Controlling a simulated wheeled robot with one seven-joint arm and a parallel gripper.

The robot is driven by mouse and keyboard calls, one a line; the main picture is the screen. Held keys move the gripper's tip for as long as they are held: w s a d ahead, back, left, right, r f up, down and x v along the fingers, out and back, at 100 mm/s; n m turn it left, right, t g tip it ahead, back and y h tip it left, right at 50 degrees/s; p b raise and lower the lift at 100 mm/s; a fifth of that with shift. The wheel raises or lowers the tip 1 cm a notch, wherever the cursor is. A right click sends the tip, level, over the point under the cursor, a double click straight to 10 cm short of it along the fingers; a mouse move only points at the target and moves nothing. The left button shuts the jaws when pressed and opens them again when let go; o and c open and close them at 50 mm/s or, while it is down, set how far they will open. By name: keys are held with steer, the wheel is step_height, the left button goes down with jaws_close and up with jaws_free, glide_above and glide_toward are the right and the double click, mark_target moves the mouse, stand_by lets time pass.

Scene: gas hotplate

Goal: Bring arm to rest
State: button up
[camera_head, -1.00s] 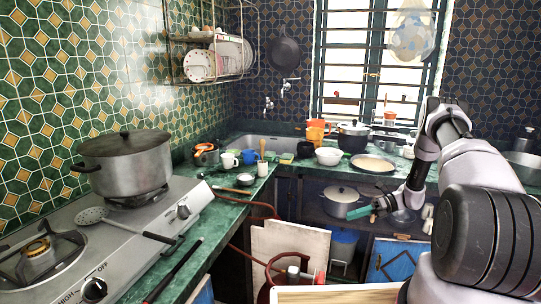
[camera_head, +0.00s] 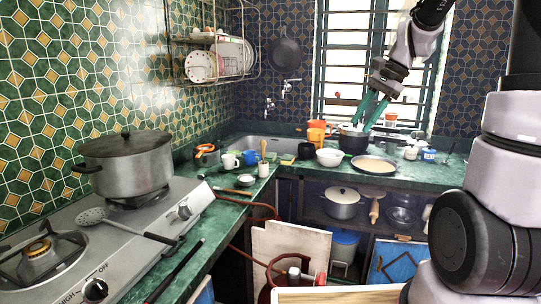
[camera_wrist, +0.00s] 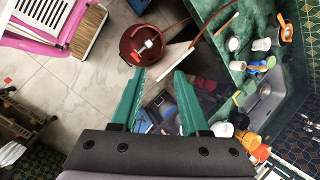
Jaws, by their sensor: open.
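My gripper (camera_head: 370,112) has green fingers and is open and empty. In the head view it hangs from the raised arm at the upper right, in front of the barred window, with its fingers pointing down. The fingertips appear over the dark pot on the back counter; I cannot tell the distance between them. In the wrist view the two green fingers (camera_wrist: 158,88) stand apart with nothing between them, above the floor and counter edge.
A gas hotplate (camera_head: 125,235) with a large lidded pot (camera_head: 128,168) stands at left. The back counter holds a white bowl (camera_head: 329,157), a plate (camera_head: 374,165) and orange cups (camera_head: 317,131). A red gas cylinder (camera_wrist: 142,45) stands on the floor. A wire rack (camera_head: 215,48) hangs on the wall.

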steer(key=s+r+n+t+h, duration=0.1)
steer(key=s+r+n+t, duration=0.2)
steer(key=s, duration=0.5)
steer(key=s+r+n+t+h, duration=0.2)
steer(key=s+r+n, duration=0.2)
steer(key=s, duration=0.5)
steer(key=shift+s+a+r+n+t, duration=0.2)
steer(key=shift+n+t, duration=0.2)
steer(key=shift+n, duration=0.2)
